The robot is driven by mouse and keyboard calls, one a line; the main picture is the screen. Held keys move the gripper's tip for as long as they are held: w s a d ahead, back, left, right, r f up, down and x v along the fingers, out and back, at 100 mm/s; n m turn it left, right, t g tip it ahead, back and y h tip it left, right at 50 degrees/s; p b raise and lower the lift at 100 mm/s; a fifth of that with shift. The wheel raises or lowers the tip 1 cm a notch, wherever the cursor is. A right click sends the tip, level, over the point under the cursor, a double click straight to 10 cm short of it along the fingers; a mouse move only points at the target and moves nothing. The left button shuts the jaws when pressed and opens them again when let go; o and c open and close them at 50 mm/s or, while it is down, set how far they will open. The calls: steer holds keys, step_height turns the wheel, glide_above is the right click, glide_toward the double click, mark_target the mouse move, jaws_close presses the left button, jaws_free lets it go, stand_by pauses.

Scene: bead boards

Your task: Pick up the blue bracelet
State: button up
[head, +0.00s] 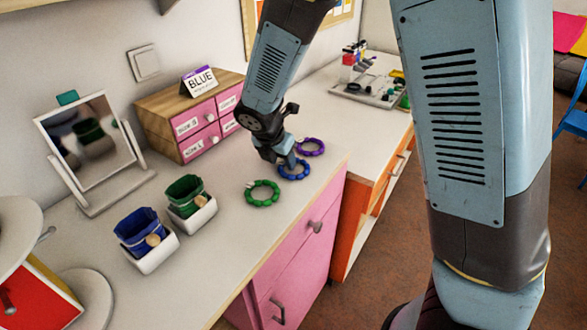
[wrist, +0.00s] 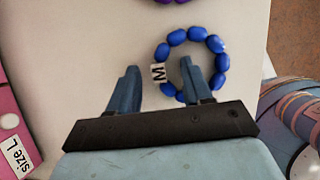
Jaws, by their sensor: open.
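The blue bracelet (wrist: 217,45) is a ring of round blue beads with a white bead marked M. It lies flat on the white counter, and in the head view (head: 304,173) it is partly hidden behind my gripper. My gripper (wrist: 160,72) is open. In the wrist view its left finger is outside the ring, left of the M bead, and its right finger appears over the inside of the ring. The M bead lies between the two fingers. I cannot tell how far the fingertips are above the counter.
A green bracelet (head: 262,193) lies in front and left, a purple bracelet (head: 312,147) just behind. White bins with a blue bag (head: 140,232) and a green bag (head: 186,192), and a mirror (head: 90,140), stand left.

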steer(key=shift+c, duration=0.5)
jaws_close()
